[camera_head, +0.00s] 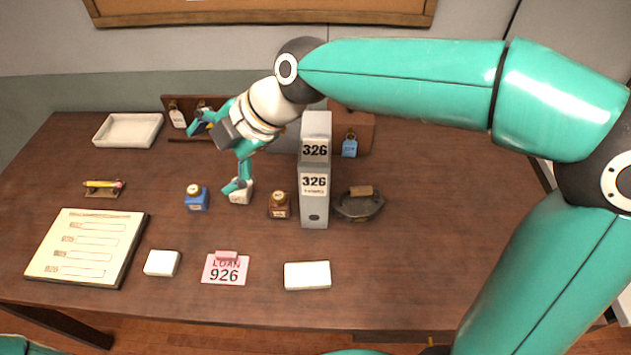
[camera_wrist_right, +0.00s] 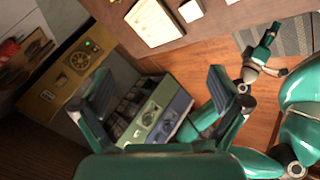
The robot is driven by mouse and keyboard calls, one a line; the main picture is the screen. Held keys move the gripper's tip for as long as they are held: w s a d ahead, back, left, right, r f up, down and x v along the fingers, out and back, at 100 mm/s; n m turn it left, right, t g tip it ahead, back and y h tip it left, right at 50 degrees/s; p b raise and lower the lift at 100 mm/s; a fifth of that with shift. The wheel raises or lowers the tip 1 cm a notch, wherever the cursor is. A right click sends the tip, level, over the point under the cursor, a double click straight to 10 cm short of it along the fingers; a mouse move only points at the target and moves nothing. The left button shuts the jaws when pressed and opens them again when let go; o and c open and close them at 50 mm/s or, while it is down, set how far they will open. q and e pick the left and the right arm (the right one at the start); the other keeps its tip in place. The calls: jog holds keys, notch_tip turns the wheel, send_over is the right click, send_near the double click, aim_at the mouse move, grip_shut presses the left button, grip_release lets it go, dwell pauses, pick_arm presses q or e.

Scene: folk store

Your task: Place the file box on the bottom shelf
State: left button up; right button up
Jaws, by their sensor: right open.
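The file box (camera_head: 314,180) is a tall, narrow grey box with white 326 labels. I cannot identify the bottom shelf in either view.
A brown ink bottle (camera_head: 279,205) and a dark iron-like object (camera_head: 359,203) flank the file box closely. A blue bottle (camera_head: 196,198) and a white tray (camera_head: 128,130) lie leftward. The wrist view shows an open compartmented case (camera_wrist_right: 150,112). The table's right side looks clear.

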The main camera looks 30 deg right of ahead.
jog(key=s+d+f+n+g+h+b, duration=0.1)
jog(key=s+d+f+n+g+h, duration=0.15)
jog(key=s+d+f, duration=0.2)
jog(key=n+t+h+b, duration=0.6)
jog(key=h+b, duration=0.2)
jog(key=h, duration=0.2)
send_near(315, 138)
jog(key=shift+m, duration=0.25)
jog(key=x, duration=0.5)
jog(key=shift+d+f, duration=0.25)
jog(key=shift+d, duration=0.3)
jog(key=shift+a+p+x, duration=0.15)
jog(key=shift+a+x, duration=0.05)
jog(key=shift+x, duration=1.15)
jog(key=shift+a+p+x, duration=0.15)
jog(key=shift+a+x, duration=0.05)
jog(key=shift+x, duration=1.15)
jog(key=shift+f, duration=0.2)
jog(key=c, duration=1.8)
jog(key=shift+w+r, duration=0.15)
grip_shut()
jog(key=shift+r, duration=0.15)
